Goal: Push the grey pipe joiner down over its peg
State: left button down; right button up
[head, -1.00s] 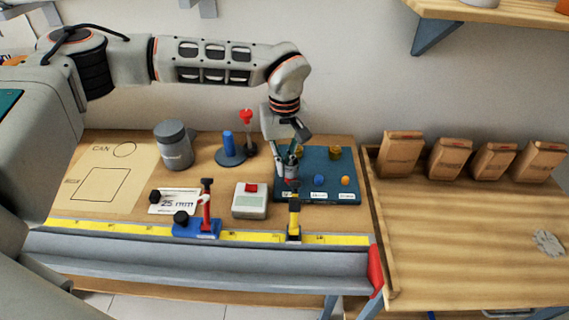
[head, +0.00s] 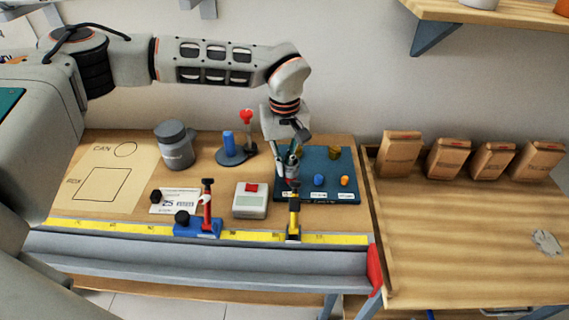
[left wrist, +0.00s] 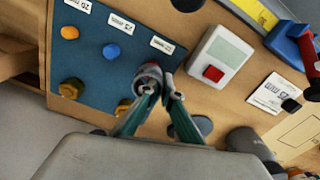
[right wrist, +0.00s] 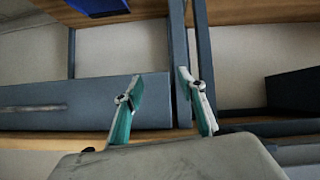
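The grey pipe joiner (left wrist: 150,70), with some reddish colour on it, stands on the dark blue board (left wrist: 95,73) in the left wrist view. Its peg is hidden. My left gripper (left wrist: 162,82) is over the board with its fingers shut together, its tips right at the joiner and partly covering it. I cannot tell if they touch it. In the head view the left gripper (head: 289,165) points down at the board's left part, with the joiner (head: 291,172) at its tips. My right gripper (right wrist: 160,85) is open and empty, away from the board.
The board also carries a blue piece (head: 318,180), an orange piece (head: 344,181) and brass-coloured pieces. A grey box with a red button (head: 250,200) stands left of the board.

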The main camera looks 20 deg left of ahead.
pick_arm(q)
jog(key=shift+f, duration=0.2)
jog(key=shift+f, duration=0.35)
jog(key=shift+f+b, duration=0.25)
jog(key=shift+b, duration=0.05)
